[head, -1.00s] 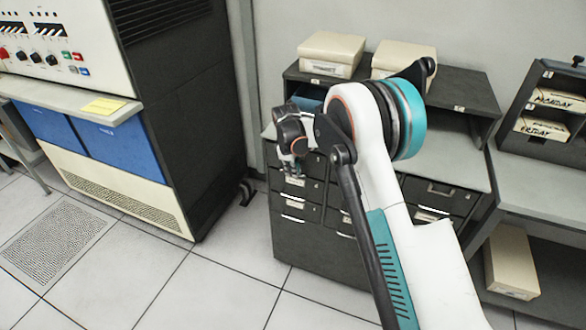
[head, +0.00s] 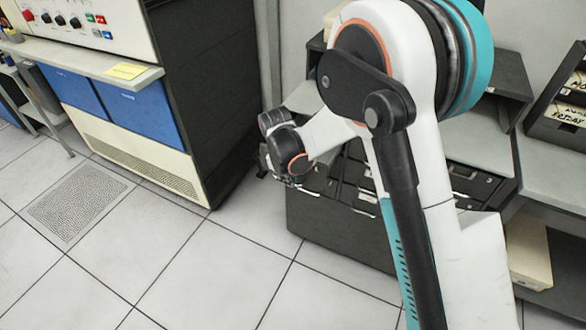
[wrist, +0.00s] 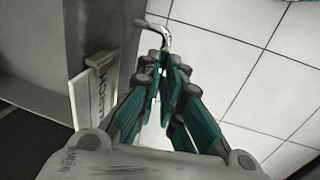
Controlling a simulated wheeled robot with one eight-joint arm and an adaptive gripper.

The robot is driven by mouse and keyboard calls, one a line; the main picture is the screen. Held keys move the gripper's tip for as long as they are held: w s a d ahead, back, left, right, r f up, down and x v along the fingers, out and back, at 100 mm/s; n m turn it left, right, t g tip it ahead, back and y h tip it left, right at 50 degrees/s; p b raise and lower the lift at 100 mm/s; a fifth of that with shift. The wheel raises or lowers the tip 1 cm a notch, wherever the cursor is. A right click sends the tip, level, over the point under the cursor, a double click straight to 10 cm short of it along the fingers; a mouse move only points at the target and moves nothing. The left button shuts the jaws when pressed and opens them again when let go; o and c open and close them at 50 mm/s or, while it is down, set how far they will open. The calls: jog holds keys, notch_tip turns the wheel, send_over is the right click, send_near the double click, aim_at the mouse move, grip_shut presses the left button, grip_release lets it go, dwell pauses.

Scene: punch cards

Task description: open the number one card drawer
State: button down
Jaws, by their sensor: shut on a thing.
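The dark card drawer cabinet (head: 335,236) stands right of centre in the head view, much of its drawer front behind my arm. My gripper (head: 287,180) is at its upper left side. In the wrist view my gripper (wrist: 165,62) has its teal fingers together around a curved silver drawer handle (wrist: 157,32). A drawer front with a paper label in a metal holder (wrist: 92,92) is beside the fingers on the left. Its lettering is partly hidden and not fully readable. How far the held drawer stands out is hard to tell.
A console with blue panels (head: 130,115) and a yellow pad (head: 126,71) stands left. A dark card rack (head: 562,115) and a pale box (head: 527,252) are at right. The tiled floor (head: 200,275) in front of the cabinet is clear.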

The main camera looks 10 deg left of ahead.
jog(key=shift+s+a, duration=0.15)
jog(key=shift+s, duration=0.3)
jog(key=c, duration=2)
grip_release()
jog(key=r, duration=0.4)
jog(key=s+r, duration=0.1)
jog(key=r, duration=0.3)
jog(key=s+a+r, duration=0.1)
jog(key=r, duration=0.2)
jog(key=shift+s+r, duration=0.1)
jog(key=shift+r, duration=0.3)
